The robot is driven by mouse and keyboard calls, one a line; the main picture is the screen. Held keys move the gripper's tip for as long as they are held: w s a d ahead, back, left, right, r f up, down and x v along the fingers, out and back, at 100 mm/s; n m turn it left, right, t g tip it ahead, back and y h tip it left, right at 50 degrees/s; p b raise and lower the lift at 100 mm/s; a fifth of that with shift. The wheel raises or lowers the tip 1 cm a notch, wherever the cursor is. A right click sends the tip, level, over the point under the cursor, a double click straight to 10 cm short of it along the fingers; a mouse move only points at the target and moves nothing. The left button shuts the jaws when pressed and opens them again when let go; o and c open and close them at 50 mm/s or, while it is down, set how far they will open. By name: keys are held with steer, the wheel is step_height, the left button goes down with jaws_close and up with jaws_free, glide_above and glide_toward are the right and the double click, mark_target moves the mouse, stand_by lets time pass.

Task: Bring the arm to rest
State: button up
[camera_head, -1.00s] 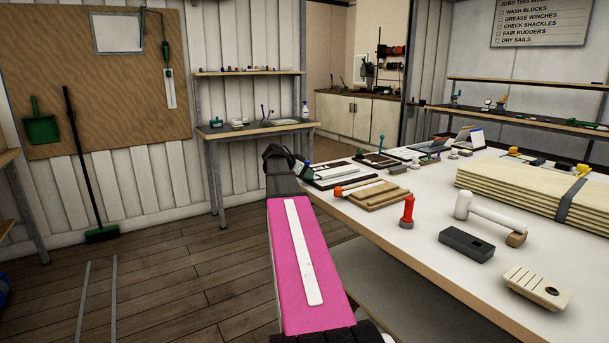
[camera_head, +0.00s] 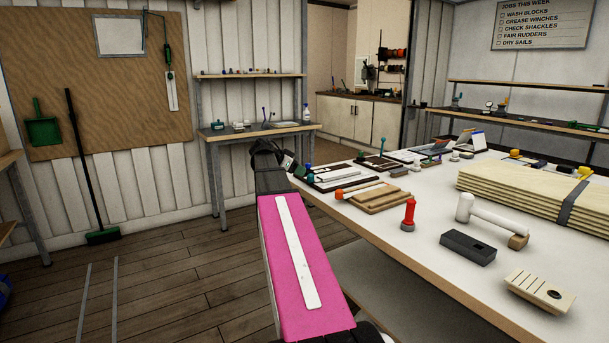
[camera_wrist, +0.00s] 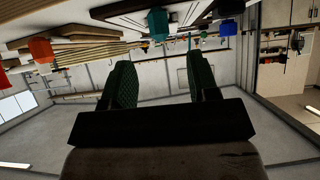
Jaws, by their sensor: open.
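My arm (camera_head: 293,265), pink with a white stripe, reaches forward beside the left edge of the white worktable. Its dark wrist is near the table's far left corner. In the wrist view my gripper (camera_wrist: 161,80) shows two dark green padded fingers set apart, with nothing between them. In the head view the gripper (camera_head: 300,170) is small and partly hidden by the wrist, close to the table's edge items. I cannot tell whether it touches anything there.
The worktable (camera_head: 400,240) holds a white mallet (camera_head: 485,212), a red-handled tool (camera_head: 409,213), a dark block (camera_head: 467,247), a slotted wooden block (camera_head: 540,290) and strapped planks (camera_head: 520,190). A side bench (camera_head: 260,131) stands behind. The floor (camera_head: 170,275) at left is mostly clear.

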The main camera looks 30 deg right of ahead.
steer(key=shift+v, duration=2.1)
steer(key=s+a+f+n+y, duration=0.25)
steer(key=a+f+n, duration=0.4)
steer(key=f, duration=0.75)
steer(key=s+a+f+n+y, duration=0.4)
steer(key=s+a+f, duration=0.4)
steer(key=a+f, duration=0.4)
steer(key=s+a+f+n+y, duration=0.4)
steer(key=s+a+f+n, duration=0.3)
steer(key=a+f, duration=0.5)
steer(key=shift+s+a+f+y, duration=0.15)
steer(key=shift+s+f+y, duration=0.2)
steer(key=shift+s+f, duration=0.35)
steer(key=shift+s+r, duration=0.1)
steer(key=shift+r, duration=0.05)
